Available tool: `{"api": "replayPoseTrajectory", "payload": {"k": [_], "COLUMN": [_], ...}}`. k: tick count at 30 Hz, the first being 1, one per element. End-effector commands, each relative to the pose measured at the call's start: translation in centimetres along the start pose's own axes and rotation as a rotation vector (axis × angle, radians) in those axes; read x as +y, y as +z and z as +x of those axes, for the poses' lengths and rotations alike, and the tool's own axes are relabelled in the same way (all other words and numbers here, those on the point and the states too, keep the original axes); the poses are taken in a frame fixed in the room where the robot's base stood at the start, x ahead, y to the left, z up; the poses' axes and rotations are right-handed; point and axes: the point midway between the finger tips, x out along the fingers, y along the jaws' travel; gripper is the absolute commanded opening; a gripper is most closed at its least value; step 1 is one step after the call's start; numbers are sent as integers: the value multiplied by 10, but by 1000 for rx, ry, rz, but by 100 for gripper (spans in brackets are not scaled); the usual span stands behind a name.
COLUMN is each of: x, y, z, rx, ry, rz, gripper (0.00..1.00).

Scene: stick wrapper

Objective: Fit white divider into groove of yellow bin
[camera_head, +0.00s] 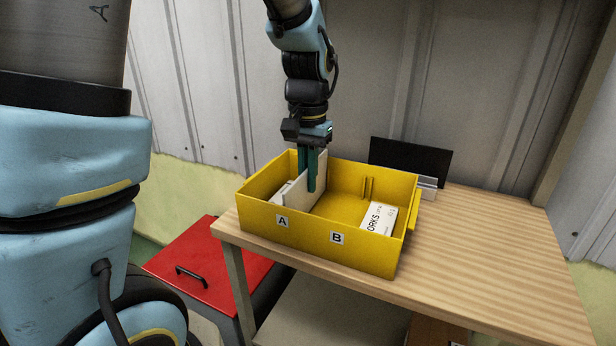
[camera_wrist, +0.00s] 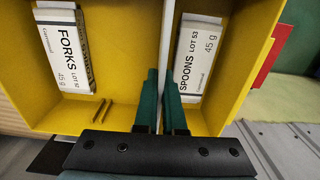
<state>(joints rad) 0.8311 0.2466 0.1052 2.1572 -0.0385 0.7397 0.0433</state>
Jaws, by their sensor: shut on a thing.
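The yellow bin (camera_head: 368,250) stands on the wooden table, with labels A and B on its front. My gripper (camera_head: 311,188) points down into the bin's left part, its green fingers shut on the white divider (camera_head: 299,197). The divider is upright, partly below the rim; whether its lower edge touches the floor is hidden. A pair of ribs forming a groove (camera_head: 368,188) is on the bin's back wall, right of and apart from the divider. The ribs show also in the wrist view (camera_wrist: 102,110), left of my gripper (camera_wrist: 162,75).
A FORKS box (camera_head: 379,217) lies in the bin's right part. A SPOONS box (camera_wrist: 197,58) lies in the other part, close beside my fingers. A black panel on a metal holder (camera_head: 410,160) stands behind the bin. The table's right side (camera_head: 500,255) is clear.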

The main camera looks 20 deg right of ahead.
Motion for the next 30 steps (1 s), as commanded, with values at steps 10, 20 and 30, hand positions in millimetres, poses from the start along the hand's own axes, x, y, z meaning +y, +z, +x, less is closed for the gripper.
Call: {"api": "replayPoseTrajectory", "payload": {"k": [10, 20, 30], "x": [0, 0, 0], "y": [0, 0, -1], "z": [1, -1, -56], "rx": [0, 2, 6], "ry": [0, 0, 0], "rz": [0, 0, 0], "gripper": [38, 42, 42]}}
